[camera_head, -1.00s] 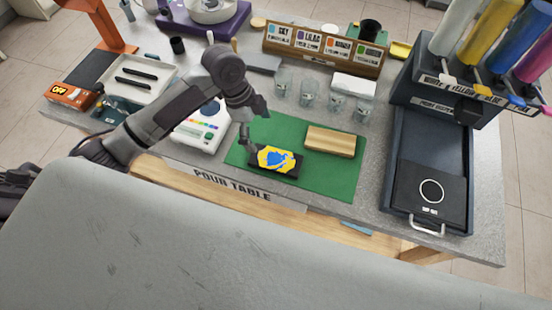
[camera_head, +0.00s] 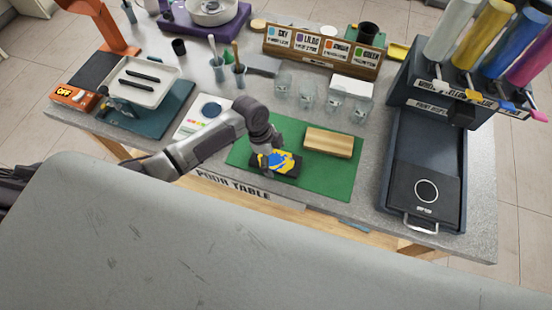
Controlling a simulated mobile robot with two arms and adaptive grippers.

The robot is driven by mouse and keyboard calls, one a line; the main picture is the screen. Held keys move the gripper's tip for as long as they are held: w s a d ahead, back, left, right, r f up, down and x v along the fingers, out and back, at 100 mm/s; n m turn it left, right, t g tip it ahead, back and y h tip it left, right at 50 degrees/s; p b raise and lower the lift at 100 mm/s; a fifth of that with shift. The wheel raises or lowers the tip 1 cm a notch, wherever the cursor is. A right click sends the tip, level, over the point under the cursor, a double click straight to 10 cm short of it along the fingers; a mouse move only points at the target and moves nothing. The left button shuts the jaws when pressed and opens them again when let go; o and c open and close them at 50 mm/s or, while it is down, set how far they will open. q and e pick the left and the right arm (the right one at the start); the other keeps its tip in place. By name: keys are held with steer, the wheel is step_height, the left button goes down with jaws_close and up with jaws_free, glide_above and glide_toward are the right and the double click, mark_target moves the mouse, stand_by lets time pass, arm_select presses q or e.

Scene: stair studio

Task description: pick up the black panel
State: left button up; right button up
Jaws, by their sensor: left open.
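The black panel (camera_head: 288,169) lies flat on the green mat (camera_head: 335,182), its top covered by a yellow and blue paint pattern. My left gripper (camera_head: 270,153) is at the panel's left part, low over it, with its jaws open. The wrist and fingers hide some of the panel's left and back edge. I cannot tell whether the fingers touch it. My right gripper is not in view.
A wooden block (camera_head: 328,142) lies on the mat just behind and right of the panel. Several clear cups (camera_head: 306,97) stand behind the mat.

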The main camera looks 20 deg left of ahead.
arm_select(q)
steer(key=shift+c, duration=0.2)
steer(key=c, duration=1.2)
steer(key=shift+r, duration=0.15)
